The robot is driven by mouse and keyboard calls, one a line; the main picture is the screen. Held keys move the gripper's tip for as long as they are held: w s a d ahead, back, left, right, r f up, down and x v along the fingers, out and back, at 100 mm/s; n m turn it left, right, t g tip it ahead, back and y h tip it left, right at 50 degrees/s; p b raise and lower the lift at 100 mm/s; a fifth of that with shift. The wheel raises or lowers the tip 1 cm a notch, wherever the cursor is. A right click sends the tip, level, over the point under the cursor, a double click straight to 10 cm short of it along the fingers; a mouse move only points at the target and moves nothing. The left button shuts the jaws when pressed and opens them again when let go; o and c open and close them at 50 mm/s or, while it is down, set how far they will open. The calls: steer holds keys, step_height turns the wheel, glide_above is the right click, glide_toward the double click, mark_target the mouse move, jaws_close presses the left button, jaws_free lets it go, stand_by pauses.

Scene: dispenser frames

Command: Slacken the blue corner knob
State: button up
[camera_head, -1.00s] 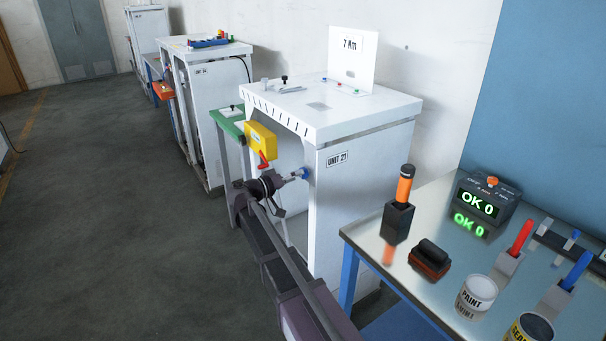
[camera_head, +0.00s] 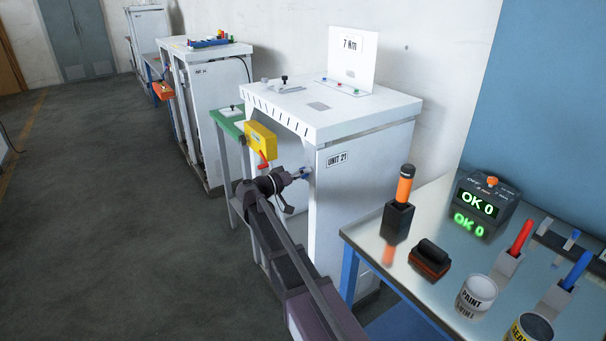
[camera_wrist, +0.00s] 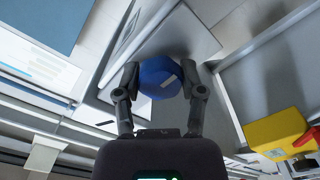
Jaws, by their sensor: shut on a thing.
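I cannot tell how tight the knob is.
A yellow box (camera_head: 261,138) with a red part hangs beside the knob; it also shows in the wrist view (camera_wrist: 274,130). A metal-topped bench (camera_head: 362,238) with tools, paint cans and an OK 0 display (camera_head: 480,203) stands at right. The floor at left is clear.

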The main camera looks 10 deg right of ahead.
stand_by(0.4)
steer(key=n, duration=0.9)
steer(key=shift+n, duration=0.4)
steer(key=n, duration=0.9)
steer(key=shift+n, duration=0.4)
steer(key=o, duration=1.2)
steer(key=shift+d, duration=0.1)
steer(key=shift+c, duration=0.2)
